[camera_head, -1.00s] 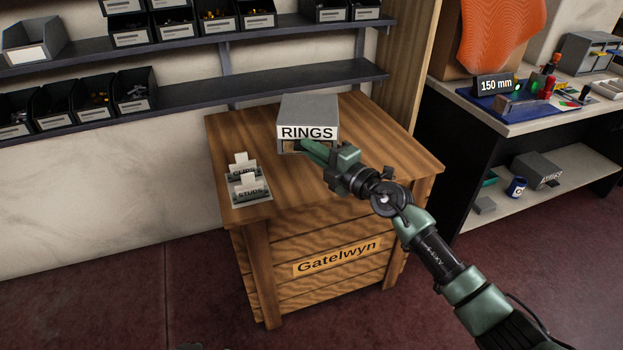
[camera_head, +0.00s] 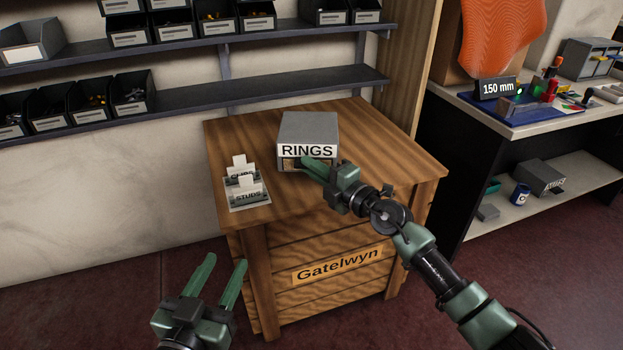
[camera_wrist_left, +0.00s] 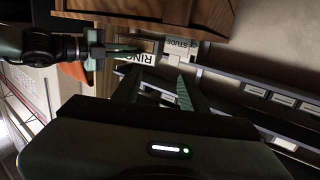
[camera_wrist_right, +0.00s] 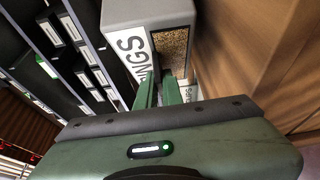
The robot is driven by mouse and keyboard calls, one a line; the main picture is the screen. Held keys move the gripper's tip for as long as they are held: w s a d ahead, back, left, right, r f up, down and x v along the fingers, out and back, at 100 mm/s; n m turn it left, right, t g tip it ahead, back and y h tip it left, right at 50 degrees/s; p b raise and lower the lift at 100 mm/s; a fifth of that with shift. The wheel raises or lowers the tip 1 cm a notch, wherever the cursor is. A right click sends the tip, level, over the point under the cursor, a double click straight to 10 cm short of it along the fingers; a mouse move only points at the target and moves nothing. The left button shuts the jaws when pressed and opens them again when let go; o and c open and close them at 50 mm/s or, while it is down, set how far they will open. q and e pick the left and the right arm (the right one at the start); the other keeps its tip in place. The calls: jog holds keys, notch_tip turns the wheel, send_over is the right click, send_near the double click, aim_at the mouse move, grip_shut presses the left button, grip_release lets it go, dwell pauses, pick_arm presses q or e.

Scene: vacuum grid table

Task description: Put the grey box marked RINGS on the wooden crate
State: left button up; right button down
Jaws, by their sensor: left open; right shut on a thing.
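The grey box marked RINGS (camera_head: 308,128) is over the top of the wooden crate (camera_head: 385,165) labelled Gatelwyn, upright with its label to the front. It looks to be at or very near the crate top; contact underneath is hard to tell. My right gripper (camera_head: 309,166) is shut on the lower front of the box. In the right wrist view the box (camera_wrist_right: 150,12) shows its label and a speckled front opening by the fingers. My left gripper (camera_head: 217,272) is open and empty, in front of the crate's left side, apart from it.
Wall shelves (camera_head: 270,88) with dark bins are behind on the left. A workbench (camera_head: 540,125) stands at the right. The crate top's right side is clear.

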notch_tip(320, 180, down, 2)
jog(key=shift+f+b, duration=0.1)
jog(key=shift+b, duration=0.75)
pick_arm(q)
notch_tip(320, 180, up, 10)
jog(key=s+d+t+h, duration=0.1)
jog(key=t+h, duration=0.1)
jog(key=t, duration=0.3)
jog(key=shift+s+f+t, duration=0.2)
jog(key=shift+s+t, duration=0.1)
jog(key=shift+r, duration=0.1)
pick_arm(e)
jog(key=c, duration=1.6)
grip_release()
jog(key=shift+f, duration=0.2)
pick_arm(q)
jog(key=shift+s+r, duration=0.1)
pick_arm(e)
jog(key=shift+o, duration=0.2)
jog(key=shift+r, duration=0.1)
